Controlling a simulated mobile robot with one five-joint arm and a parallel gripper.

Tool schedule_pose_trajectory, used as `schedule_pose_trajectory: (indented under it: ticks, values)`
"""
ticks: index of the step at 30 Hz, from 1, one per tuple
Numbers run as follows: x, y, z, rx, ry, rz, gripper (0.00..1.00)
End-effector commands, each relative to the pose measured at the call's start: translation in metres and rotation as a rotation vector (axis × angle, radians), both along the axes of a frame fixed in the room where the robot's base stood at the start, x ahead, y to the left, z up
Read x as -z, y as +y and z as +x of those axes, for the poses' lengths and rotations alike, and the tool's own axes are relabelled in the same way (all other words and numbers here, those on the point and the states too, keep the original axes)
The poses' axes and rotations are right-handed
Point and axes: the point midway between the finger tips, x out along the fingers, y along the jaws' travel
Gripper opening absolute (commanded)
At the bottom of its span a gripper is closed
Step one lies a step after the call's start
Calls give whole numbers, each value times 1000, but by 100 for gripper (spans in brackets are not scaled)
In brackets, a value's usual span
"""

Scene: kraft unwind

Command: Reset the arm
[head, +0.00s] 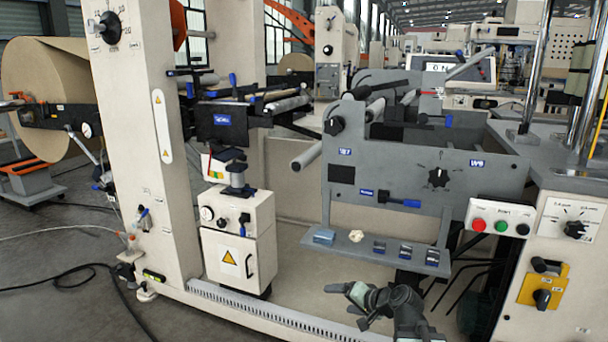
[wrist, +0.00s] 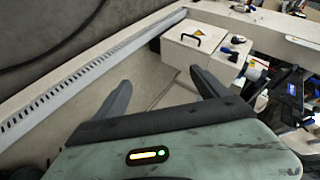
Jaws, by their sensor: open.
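My gripper (head: 350,305) shows at the bottom of the head view, low in front of the machine and below the grey shelf. In the wrist view its two dark fingers (wrist: 160,92) stand wide apart with nothing between them. Beyond the fingers are the pale machine base and a white box with a warning triangle (wrist: 195,45). My gripper touches nothing that I can see. My arm's links show at the bottom of the head view, right of the gripper.
A grey shelf (head: 345,250) with small blue-labelled items juts out above my gripper. A control panel with red and green buttons (head: 499,218) is at the right. A large kraft roll (head: 45,105) stands at the left. A dark cable (head: 85,268) lies on the floor.

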Motion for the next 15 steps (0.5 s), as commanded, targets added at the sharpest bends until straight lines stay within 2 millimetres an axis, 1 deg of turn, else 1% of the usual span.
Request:
schedule_pose_trajectory:
  ticks: [1,2,3,5,7,8,9,11,12,14,15]
  values:
    - [4,25,-15,-85,51,-83,84]
    - [13,35,-26,-134,88,-144,84]
    - [25,42,-41,-194,141,-225,84]
    - [42,43,-62,-262,219,-340,84]
    - [59,28,-84,-314,314,-465,84]
    - [66,18,-93,-326,356,-514,84]
    - [74,3,-104,-336,409,-570,84]
    - [80,-18,-121,-348,491,-650,84]
    - [83,-32,-132,-355,548,-699,84]
    - [84,-50,-153,-366,646,-758,84]
    - [63,-49,-156,-373,657,-748,84]
